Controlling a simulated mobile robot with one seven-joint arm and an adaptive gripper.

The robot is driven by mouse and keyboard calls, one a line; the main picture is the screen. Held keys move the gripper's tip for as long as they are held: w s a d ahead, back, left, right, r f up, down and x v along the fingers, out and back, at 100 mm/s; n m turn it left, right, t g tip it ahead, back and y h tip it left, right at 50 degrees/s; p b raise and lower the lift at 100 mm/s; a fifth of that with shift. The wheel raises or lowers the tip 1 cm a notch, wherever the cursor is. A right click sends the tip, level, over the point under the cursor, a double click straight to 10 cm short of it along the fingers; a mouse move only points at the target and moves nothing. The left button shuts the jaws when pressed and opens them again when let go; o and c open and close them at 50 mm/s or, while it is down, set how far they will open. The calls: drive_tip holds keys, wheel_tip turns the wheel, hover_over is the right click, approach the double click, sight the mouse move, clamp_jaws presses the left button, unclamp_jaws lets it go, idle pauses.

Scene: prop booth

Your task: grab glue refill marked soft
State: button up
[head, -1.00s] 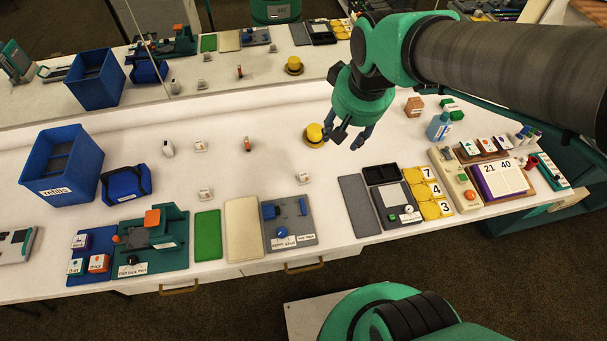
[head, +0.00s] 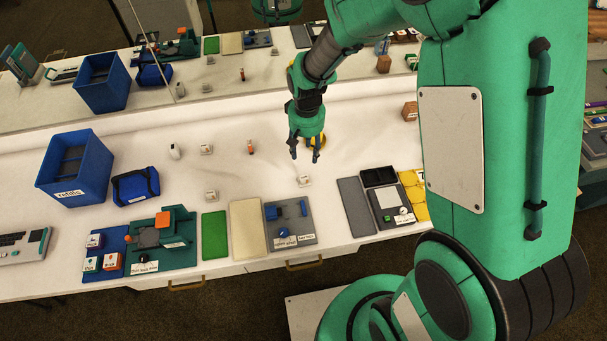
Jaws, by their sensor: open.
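The word "soft" cannot be read on anything in the head view. Small white pieces with tiny unreadable labels lie on the white table: one (head: 304,181) right of the middle, one (head: 212,195) left of it, and one (head: 206,150) farther back. A white rounded item (head: 175,151) and a small orange-and-dark item (head: 250,149) stand nearby. I cannot tell which is the soft glue refill. My gripper (head: 305,158) points down, open and empty, with its fingertips just behind the nearest white piece in the picture.
A blue bin (head: 70,193) labelled "refills" stands at left, beside a blue pouch (head: 136,187). Along the front edge are a blue tray (head: 103,253) with labelled blocks, a green-and-orange device (head: 160,240), flat mats and a grey board (head: 290,223). A mirror behind reflects the table.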

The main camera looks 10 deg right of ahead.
drive_tip(key=shift+w+a+f, duration=0.1)
drive_tip(key=shift+a+f, duration=0.05)
drive_tip(key=shift+f, duration=0.4)
drive_tip(key=shift+w+a+f, duration=0.1)
drive_tip(key=shift+f, duration=0.45)
drive_tip(key=shift+f, duration=0.15)
drive_tip(key=b, duration=0.1)
hover_over(304, 177)
drive_tip(key=shift+f, duration=4.15)
drive_tip(key=shift+f, duration=0.1)
drive_tip(key=shift+f+b, duration=0.8)
drive_tip(key=shift+f, duration=1.7)
clamp_jaws()
